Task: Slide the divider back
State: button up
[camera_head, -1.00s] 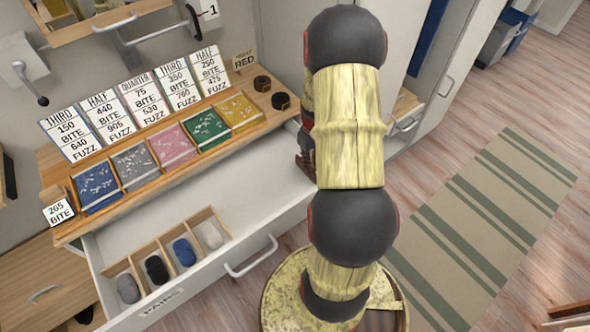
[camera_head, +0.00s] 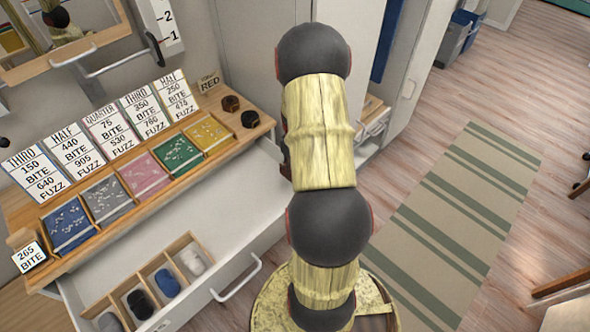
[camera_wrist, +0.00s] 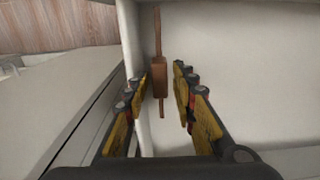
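The open white drawer (camera_head: 225,208) holds a wooden compartment tray (camera_head: 150,267) with thin wooden partitions at its near left end. The rest of the drawer floor looks bare in the head view, though my arm hides its right end. In the wrist view, a brown wooden piece (camera_wrist: 159,84), a thin bar with a thicker block, lies inside a pale drawer-like space; it may be the divider. My gripper (camera_wrist: 161,74) is open, its fingers on either side of the block as seen from the wrist; contact is not clear. My arm hides the gripper in the head view.
Above the drawer, a wooden shelf (camera_head: 152,202) holds several coloured sample trays, with price cards behind. Dark rolls (camera_head: 230,103) sit at its right. A drawer handle (camera_head: 237,279) sticks out in front. A striped rug (camera_head: 455,220) and open floor lie to the right.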

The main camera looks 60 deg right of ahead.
jog(key=shift+o, duration=0.3)
jog(key=shift+r, duration=0.1)
jog(key=shift+r, duration=3.85)
jog(key=shift+m, duration=0.4)
jog(key=s+a+r+n+t, duration=0.1)
jog(key=a+r+t, duration=0.1)
jog(key=a+r, duration=0.7)
jog(key=s+a+r+n+t, duration=0.1)
jog(key=a+r, duration=0.8)
jog(key=a, duration=0.9)
jog(key=s+a+r+n+t, duration=0.1)
jog(key=s+a+r+t, duration=0.1)
jog(key=a+r, duration=0.7)
jog(key=a, duration=0.4)
jog(key=shift+a+t, duration=0.15)
jog(key=shift+t, duration=0.15)
